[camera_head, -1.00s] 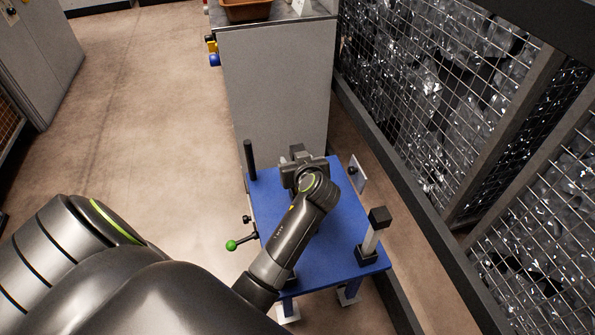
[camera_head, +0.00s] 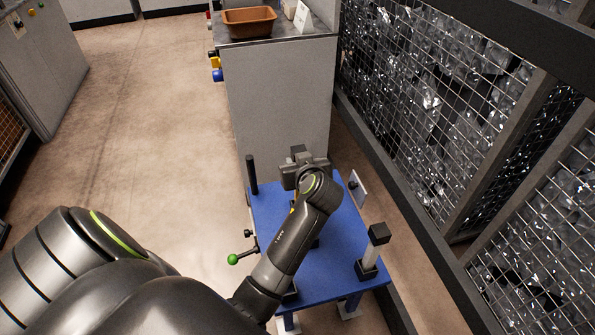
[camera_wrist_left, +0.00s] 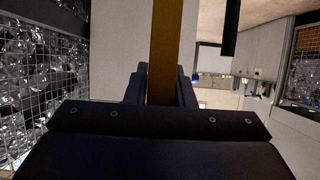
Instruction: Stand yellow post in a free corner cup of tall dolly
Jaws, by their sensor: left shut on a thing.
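The yellow post (camera_wrist_left: 165,45) stands between my left gripper's fingers (camera_wrist_left: 160,85) in the left wrist view and runs out of the top of the picture. In the head view my left gripper (camera_head: 304,173) is over the far part of the blue tall dolly (camera_head: 340,275), and only a sliver of yellow (camera_head: 292,208) shows beside my wrist. A black post (camera_head: 252,175) stands at the dolly's far left corner. A pale post with a black top (camera_head: 372,248) stands in the black cup (camera_head: 367,270) at the near right. My arm partly hides the near left corner. The post's lower end is hidden.
A grey cabinet (camera_head: 277,100) with a brown tray (camera_head: 249,21) on top stands behind the dolly. A wire mesh fence (camera_head: 430,100) runs along the right. A green-knobbed lever (camera_head: 233,259) sticks out at the dolly's left. The floor (camera_head: 150,130) to the left is clear.

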